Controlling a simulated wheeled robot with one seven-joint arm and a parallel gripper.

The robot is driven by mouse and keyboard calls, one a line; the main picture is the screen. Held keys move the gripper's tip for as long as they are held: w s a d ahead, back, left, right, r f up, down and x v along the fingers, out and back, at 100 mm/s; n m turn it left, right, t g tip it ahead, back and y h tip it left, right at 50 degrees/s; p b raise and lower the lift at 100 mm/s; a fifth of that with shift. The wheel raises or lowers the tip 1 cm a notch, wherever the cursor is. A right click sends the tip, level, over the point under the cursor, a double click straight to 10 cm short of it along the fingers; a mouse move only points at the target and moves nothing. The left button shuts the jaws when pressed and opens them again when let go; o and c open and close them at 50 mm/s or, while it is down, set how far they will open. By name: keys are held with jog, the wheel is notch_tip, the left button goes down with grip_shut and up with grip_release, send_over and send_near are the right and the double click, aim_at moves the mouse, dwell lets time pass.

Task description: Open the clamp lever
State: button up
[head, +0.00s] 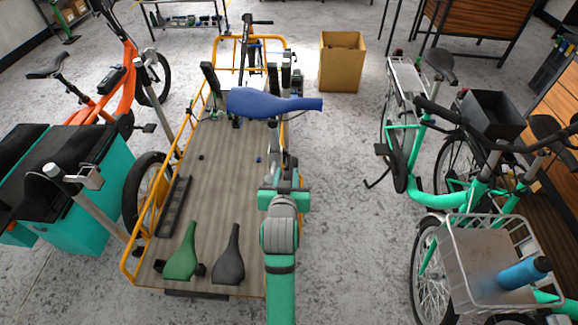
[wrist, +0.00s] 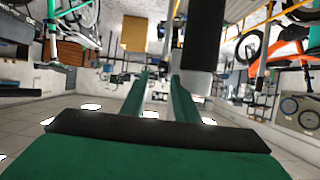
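My gripper (head: 283,165) is at the middle of the head view, its green body below the blue saddle (head: 262,102). In the wrist view my two green fingers (wrist: 160,78) stand apart with nothing visible between them. A thick dark post (wrist: 203,36) shows just beyond the right finger. I cannot tell whether they touch. In the head view the saddle's post is largely hidden by the saddle and my arm. I cannot make out the clamp lever clearly; a small silvery part (head: 297,114) under the saddle's right end may belong to it.
A wooden deck (head: 200,170) with an orange rail lies left of my arm, with a green saddle (head: 182,253) and a dark saddle (head: 229,256) on it. A cardboard box (head: 341,70) stands behind. Teal bikes (head: 465,198) stand right, beyond clear floor. An orange bike (head: 112,75) stands left.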

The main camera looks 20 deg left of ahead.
aim_at(288, 165)
jog(key=x, duration=0.4)
jog(key=shift+w+a+f, duration=0.2)
jog(key=shift+w+a, duration=0.05)
jog(key=shift+w+f, duration=0.15)
jog(key=shift+w, duration=0.2)
grip_shut()
